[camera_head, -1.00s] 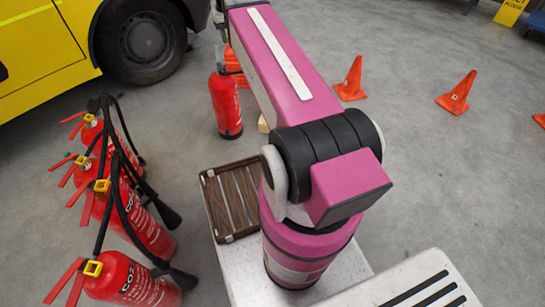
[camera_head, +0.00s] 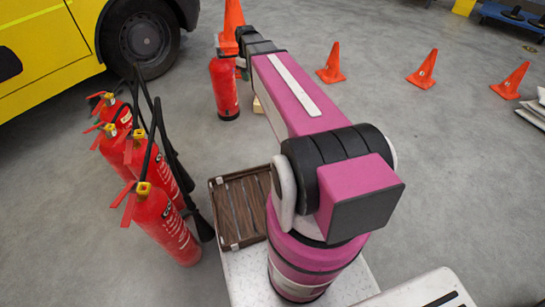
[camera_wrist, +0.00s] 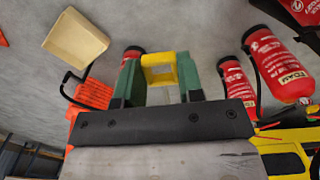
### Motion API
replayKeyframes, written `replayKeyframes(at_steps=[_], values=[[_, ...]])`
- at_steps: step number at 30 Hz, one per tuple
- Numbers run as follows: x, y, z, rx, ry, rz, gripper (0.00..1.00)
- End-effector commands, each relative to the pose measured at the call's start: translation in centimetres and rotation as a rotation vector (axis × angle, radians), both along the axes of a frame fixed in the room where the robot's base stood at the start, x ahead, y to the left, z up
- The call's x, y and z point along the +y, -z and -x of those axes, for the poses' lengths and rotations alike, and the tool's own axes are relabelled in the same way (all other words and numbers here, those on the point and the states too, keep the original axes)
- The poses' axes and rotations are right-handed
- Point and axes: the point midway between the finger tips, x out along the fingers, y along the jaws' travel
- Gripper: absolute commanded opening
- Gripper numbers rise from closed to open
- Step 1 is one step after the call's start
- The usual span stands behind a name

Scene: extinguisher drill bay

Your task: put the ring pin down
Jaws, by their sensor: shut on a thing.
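In the wrist view my gripper (camera_wrist: 160,78) has its two green fingers closed on a yellow piece, which I take to be the ring pin (camera_wrist: 160,68). The piece bridges the space between the fingertips. A red extinguisher (camera_head: 224,88) stands alone on the floor beyond my arm in the head view. My gripper's fingers and the pin are not clear in the head view. Part of a red body shows just behind the left finger in the wrist view, and I cannot tell whether anything touches it.
A brown slatted tray (camera_head: 243,238) lies empty beside my arm's base. Several red extinguishers (camera_head: 160,222) with black hoses stand at left. Orange cones (camera_head: 331,65) dot the floor. A yellow vehicle (camera_head: 45,55) stands at back left. A pale open box (camera_wrist: 76,43) shows in the wrist view.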

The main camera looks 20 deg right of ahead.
Motion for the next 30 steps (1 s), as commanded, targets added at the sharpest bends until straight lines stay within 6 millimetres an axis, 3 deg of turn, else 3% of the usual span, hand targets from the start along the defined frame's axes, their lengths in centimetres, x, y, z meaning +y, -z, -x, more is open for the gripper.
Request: replayKeyframes(at_steps=[1, 6, 15, 23, 30], values=[[-0.3, 2.1, -0.9, 0.005, -0.055, 0.001, 0.06], [-1.1, 8.6, -2.3, 0.006, -0.262, 0.005, 0.06], [-2.6, 20.7, -3.5, 0.008, -0.630, 0.013, 0.06], [-3.8, 31.8, -2.9, 0.012, -0.949, 0.018, 0.06], [-4.7, 42.0, -0.9, 0.018, -1.238, 0.023, 0.06]])
